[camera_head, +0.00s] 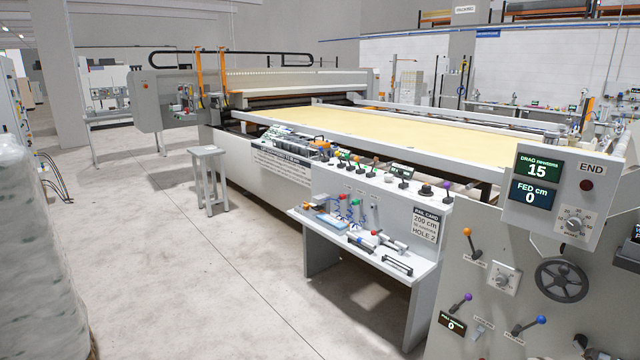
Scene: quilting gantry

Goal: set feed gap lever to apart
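Several levers stand on the grey machine panel (520,240) at the right. One has an orange knob (468,232) above a small label plate. One has a purple knob (467,297) above a small display, and one has a blue knob (541,320) at the lower right. The label plates are too small to read, so I cannot tell which is the feed gap lever or how it is set. Neither of my grippers is in view.
A display box (556,195) reads DRAG 15 and FED 0. A handwheel (561,281) and a dial (504,278) sit below it. A small bench (425,270) with tools stands left of the panel. A stool (208,180) stands farther back.

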